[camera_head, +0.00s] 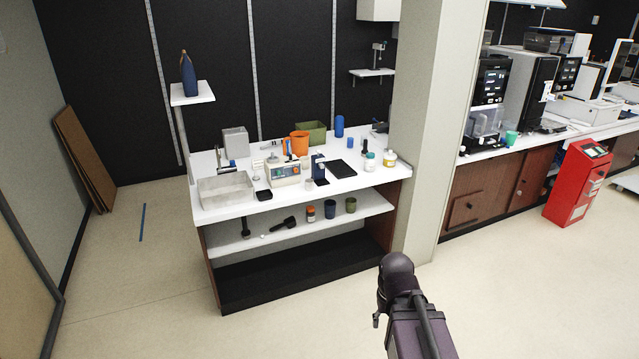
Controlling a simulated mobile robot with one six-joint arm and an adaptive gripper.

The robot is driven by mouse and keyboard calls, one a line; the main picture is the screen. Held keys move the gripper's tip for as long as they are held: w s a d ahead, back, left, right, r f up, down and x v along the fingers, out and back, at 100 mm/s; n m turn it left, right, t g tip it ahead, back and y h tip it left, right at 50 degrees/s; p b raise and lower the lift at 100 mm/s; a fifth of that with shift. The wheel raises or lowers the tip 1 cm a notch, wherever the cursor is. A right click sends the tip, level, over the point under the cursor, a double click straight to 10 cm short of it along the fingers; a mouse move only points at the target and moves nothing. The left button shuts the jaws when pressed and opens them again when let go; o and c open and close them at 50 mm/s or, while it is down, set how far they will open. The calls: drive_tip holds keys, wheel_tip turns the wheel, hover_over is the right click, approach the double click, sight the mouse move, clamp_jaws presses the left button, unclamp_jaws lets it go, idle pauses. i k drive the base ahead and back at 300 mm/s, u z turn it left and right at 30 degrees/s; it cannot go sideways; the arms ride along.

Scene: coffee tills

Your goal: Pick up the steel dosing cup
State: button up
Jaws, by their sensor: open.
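I cannot pick out the steel dosing cup for certain; the items on the white counter (238,208) are small and crowded at this distance. The counter stands at the middle of the head view, with a lower white shelf (270,237). Part of my own dark arm shows at the bottom right, in front of the counter and apart from it. No gripper fingers can be made out.
A grey metal box (235,142), an orange container (299,143), a green bin (312,132) and a white machine (289,173) crowd the counter. A beige pillar (430,130) stands at its right. A red cabinet (577,183) stands farther right. The floor in front is clear.

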sight(309, 185)
drive_tip(key=z, duration=0.5)
drive_tip(key=i, duration=0.55)
drive_tip(key=z, duration=0.6)
drive_tip(key=i, duration=1.65)
drive_tip(key=u, duration=0.95)
drive_tip(key=i, duration=0.65)
drive_tip(key=u, duration=0.45)
